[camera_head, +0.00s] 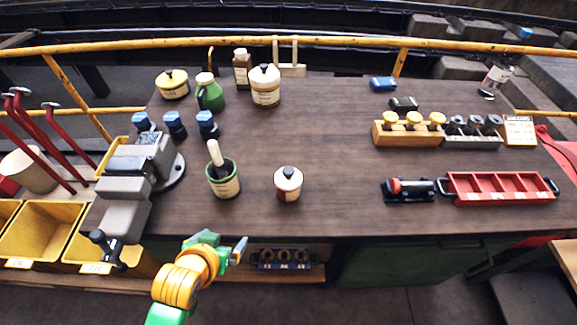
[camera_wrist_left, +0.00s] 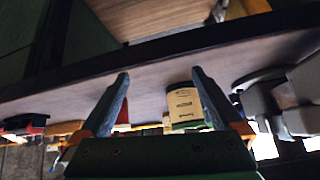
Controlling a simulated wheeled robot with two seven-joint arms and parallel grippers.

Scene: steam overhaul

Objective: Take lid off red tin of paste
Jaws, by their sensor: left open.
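The red tin of paste (camera_head: 287,194) stands upright near the front middle of the bench, with a cream label on its side. Its pale lid (camera_head: 290,177) with a dark knob sits on top. My left gripper (camera_head: 238,251) is in front of the bench's front edge, to the left of the tin and apart from it. In the left wrist view its two fingers (camera_wrist_left: 161,78) are spread with nothing held between them. I cannot make out the red tin for sure in that view. My right gripper is not in view.
A green pot (camera_head: 225,182) with a brush stands left of the tin; its cream label appears in the wrist view (camera_wrist_left: 184,104). A grey vise (camera_head: 133,170) is farther left. A red tray (camera_head: 498,187) lies right. The bench top (camera_head: 330,140) behind the tin is clear.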

